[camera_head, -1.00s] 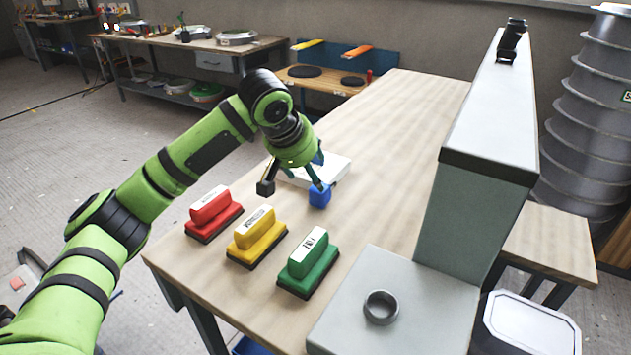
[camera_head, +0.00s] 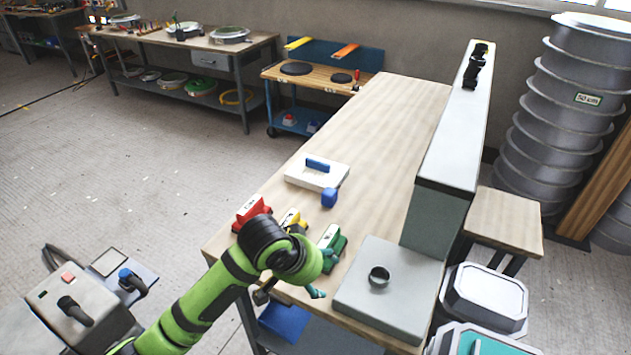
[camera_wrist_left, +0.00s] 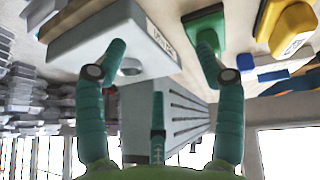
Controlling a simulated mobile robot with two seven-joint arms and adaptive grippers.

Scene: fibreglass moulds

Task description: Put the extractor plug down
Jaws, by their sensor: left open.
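A small blue block (camera_head: 329,197), possibly the extractor plug, rests at the front corner of a white plate with a blue grip (camera_head: 316,172) on the wooden table. I cannot tell whether it sits on the plate or on the table. My left gripper (camera_head: 290,294) is low at the table's front edge, apart from the block, partly hidden by its wrist. In the left wrist view its teal fingers (camera_wrist_left: 160,62) are spread with nothing between them. My right gripper is not in view.
Red (camera_head: 250,211), yellow (camera_head: 291,220) and green (camera_head: 333,240) handled blocks stand near the front, partly behind my left arm. A grey stand (camera_head: 400,303) with a dark ring (camera_head: 379,276) is to their right. The table (camera_head: 375,140) is clear towards the back.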

